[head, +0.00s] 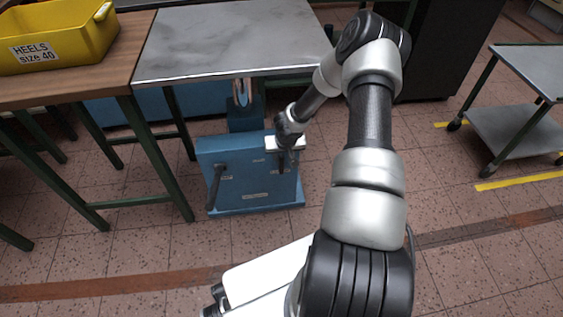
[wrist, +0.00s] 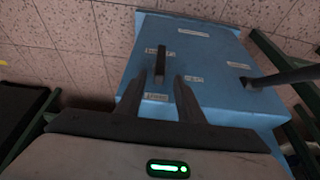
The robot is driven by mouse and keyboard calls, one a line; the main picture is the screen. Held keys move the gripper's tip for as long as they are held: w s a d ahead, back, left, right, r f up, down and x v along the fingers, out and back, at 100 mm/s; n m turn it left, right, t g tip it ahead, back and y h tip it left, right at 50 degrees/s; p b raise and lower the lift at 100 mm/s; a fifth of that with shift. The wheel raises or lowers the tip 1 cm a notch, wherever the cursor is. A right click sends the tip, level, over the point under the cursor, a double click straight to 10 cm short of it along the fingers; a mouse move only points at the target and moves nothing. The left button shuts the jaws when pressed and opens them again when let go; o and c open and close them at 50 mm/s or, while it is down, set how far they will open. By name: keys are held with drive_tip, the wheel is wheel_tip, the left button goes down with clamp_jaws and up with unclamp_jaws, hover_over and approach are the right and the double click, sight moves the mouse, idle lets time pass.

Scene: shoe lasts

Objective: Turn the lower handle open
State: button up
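A blue cabinet (head: 247,180) stands on the floor below the grey-topped table. It also fills much of the wrist view (wrist: 215,60), with small pale labels too blurred to read. A dark handle (wrist: 160,64) stands out from its face just beyond my fingertips, roughly in line with the gap between them. A second, longer dark handle (head: 215,186) is on the cabinet's left side in the head view; it shows at the right in the wrist view (wrist: 285,77). My gripper (wrist: 157,80) is open, fingers apart and empty. In the head view my gripper (head: 283,160) hides the nearer handle. Which handle is lower is unclear.
The grey tabletop (head: 225,40) overhangs the cabinet, with green legs to the left. A yellow bin (head: 55,40) sits on the wooden bench (head: 100,72). A trolley (head: 515,130) stands at the right. The tiled floor in front is clear.

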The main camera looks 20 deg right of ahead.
sight(282, 158)
drive_tip(key=b+x, duration=0.1)
drive_tip(key=x, duration=0.6)
drive_tip(key=shift+w+f, duration=0.15)
drive_tip(key=shift+f, duration=0.15)
clamp_jaws()
